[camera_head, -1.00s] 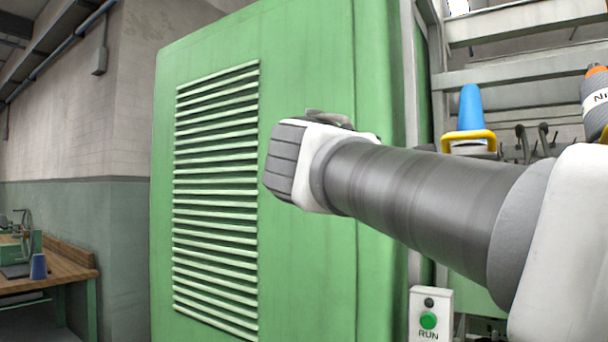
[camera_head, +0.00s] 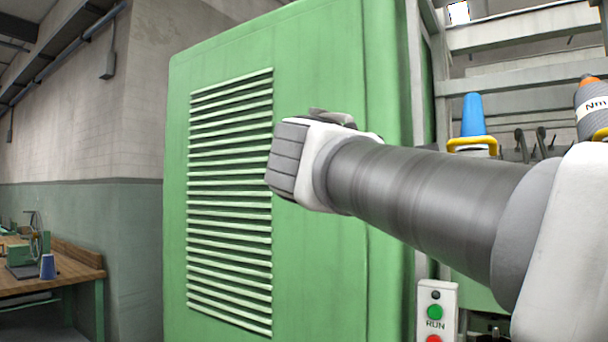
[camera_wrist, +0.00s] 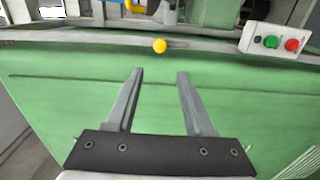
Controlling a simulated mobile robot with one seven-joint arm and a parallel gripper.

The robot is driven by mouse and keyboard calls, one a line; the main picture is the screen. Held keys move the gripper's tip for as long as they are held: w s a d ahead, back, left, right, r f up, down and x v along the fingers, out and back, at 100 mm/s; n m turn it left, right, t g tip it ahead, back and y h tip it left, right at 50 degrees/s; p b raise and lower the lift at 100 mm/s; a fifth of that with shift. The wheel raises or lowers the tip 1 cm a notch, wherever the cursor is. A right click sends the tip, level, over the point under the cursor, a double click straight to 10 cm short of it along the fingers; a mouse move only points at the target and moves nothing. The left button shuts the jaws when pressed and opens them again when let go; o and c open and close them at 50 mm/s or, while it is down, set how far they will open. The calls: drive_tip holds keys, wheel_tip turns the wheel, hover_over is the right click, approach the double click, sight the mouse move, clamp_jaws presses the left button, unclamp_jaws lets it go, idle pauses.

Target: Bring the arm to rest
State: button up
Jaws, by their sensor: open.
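My gripper (camera_wrist: 155,76) shows in the wrist view with its two grey fingers spread apart and nothing between them. The green panel of the machine (camera_wrist: 160,115) lies beyond the fingers. I cannot tell how far the fingertips are from it. In the head view my arm reaches from the lower right toward the middle, in front of the green machine cabinet (camera_head: 325,60). The gripper's fingers cannot be made out there.
A control box with a green RUN button (camera_head: 437,312) and a red button stands low beside the cabinet. A blue cone (camera_head: 473,115) and an orange-tipped spool (camera_head: 592,100) stand at the right. A wooden bench (camera_head: 60,275) is at the far left. A yellow ball-shaped knob (camera_wrist: 159,46) is ahead of the fingers.

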idle(0.4)
drive_tip(key=s+d+f+m+g+y, duration=0.2)
drive_tip(key=s+d+f+g, duration=0.15)
drive_tip(key=f, duration=0.65)
drive_tip(key=s+d+f+m+g+y, duration=0.2)
drive_tip(key=s+f, duration=0.3)
drive_tip(key=f, duration=0.6)
drive_tip(key=s+a+f+m+g+y, duration=0.25)
drive_tip(key=s+f, duration=0.25)
drive_tip(key=f, duration=0.4)
drive_tip(key=s+a+f+m+g+y, duration=0.1)
drive_tip(key=s+a+f+m+y, duration=0.25)
drive_tip(key=s+f, duration=0.45)
wheel_tip(320, 180, up, 12)
drive_tip(key=w+p, duration=0.1)
drive_tip(key=p, duration=1.3)
drive_tip(key=shift+w+a+f+m+y, duration=0.15)
drive_tip(key=shift+w+f+m+y, duration=0.1)
drive_tip(key=shift+w+m+y, duration=0.1)
